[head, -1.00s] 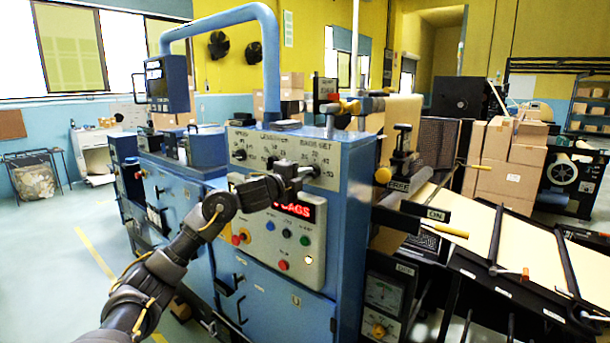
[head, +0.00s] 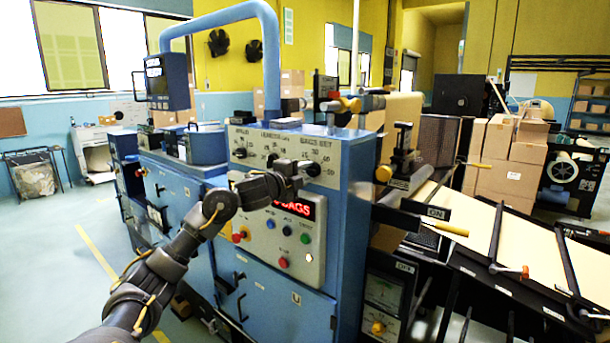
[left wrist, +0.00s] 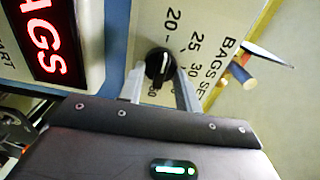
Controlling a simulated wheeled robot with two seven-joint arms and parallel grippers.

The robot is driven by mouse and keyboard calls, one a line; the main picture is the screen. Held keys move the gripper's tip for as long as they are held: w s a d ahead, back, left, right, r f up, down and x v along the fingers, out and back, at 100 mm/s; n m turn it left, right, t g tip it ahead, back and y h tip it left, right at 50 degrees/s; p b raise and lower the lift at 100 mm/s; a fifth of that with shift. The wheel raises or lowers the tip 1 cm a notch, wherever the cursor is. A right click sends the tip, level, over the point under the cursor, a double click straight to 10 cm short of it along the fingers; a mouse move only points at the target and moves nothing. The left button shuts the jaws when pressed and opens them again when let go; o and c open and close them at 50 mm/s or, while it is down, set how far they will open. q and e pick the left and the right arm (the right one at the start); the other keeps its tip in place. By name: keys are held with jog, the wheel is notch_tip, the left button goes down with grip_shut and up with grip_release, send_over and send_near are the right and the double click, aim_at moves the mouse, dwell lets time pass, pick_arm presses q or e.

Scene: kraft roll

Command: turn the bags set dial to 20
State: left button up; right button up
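The bags set dial (left wrist: 158,63) is a round black knob with a white line on its face. It sits on a pale panel (left wrist: 215,20) marked 20, 25 and 30, with lower marks partly hidden. The white line runs roughly up the picture towards the 20 side; I cannot tell its exact reading. My left gripper (left wrist: 159,82) has its fingers apart, one on each side of the dial; firm contact does not show. In the head view, my left gripper (head: 295,172) is at the dial (head: 313,169) on the blue machine's upper panel. My right gripper is out of view.
Below the dial is a control box with a red lit display (head: 295,208) and several coloured buttons. Other dials (head: 240,153) are to the left on the same panel. A blue tube frame (head: 270,60) rises above the machine. A paper conveyor (head: 480,225) is at right.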

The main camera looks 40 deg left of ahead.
pick_arm(q)
jog(key=shift+s, duration=0.35)
jog(key=s+b, duration=0.5)
jog(key=s, duration=0.5)
jog(key=shift+d, duration=0.1)
